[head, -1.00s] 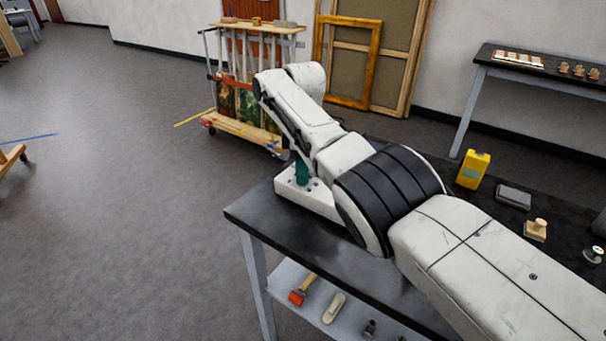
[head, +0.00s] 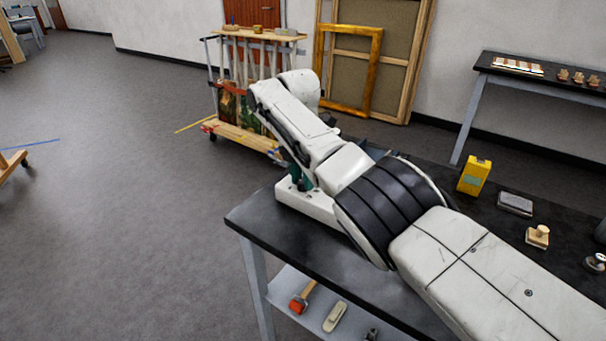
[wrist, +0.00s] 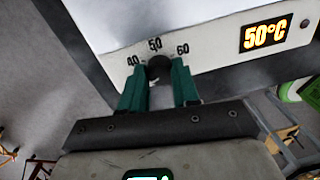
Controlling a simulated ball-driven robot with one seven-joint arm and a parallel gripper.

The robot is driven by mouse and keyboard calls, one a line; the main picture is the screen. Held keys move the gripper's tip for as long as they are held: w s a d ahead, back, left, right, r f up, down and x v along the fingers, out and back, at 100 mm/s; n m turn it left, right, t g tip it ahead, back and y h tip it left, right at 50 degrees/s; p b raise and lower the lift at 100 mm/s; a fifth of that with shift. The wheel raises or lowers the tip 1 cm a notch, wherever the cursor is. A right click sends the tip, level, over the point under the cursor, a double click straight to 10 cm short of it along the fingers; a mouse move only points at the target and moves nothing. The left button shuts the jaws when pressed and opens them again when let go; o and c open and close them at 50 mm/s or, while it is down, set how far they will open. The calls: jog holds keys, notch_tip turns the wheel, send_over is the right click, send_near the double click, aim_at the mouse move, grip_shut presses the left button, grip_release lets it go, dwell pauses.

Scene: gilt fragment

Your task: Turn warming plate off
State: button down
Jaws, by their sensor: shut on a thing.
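The warming plate is a white box (head: 312,203) at the far left corner of the dark bench, partly hidden by my arm. In the wrist view its front panel (wrist: 210,58) bears the marks 40, 50 and 60 above a dark round knob (wrist: 158,68). A lit display (wrist: 265,33) beside them reads 50°C. My gripper (wrist: 159,76) has green fingers on either side of the knob and is shut on it. The knob's pointer cannot be made out. In the head view the gripper is mostly hidden behind my arm.
A yellow box (head: 474,177), a grey block (head: 515,203) and a wooden-knobbed tool (head: 538,237) stand on the bench right of my arm. A red-headed tool (head: 299,303) lies on the shelf below.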

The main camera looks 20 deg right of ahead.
aim_at(300, 180)
jog(key=shift+n+p, duration=0.4)
jog(key=shift+n, duration=1.1)
jog(key=c, duration=0.8)
grip_release()
jog(key=r, duration=1)
jog(key=shift+w+a+r, duration=0.25)
jog(key=shift+w+r, duration=0.05)
jog(key=shift+r, duration=0.05)
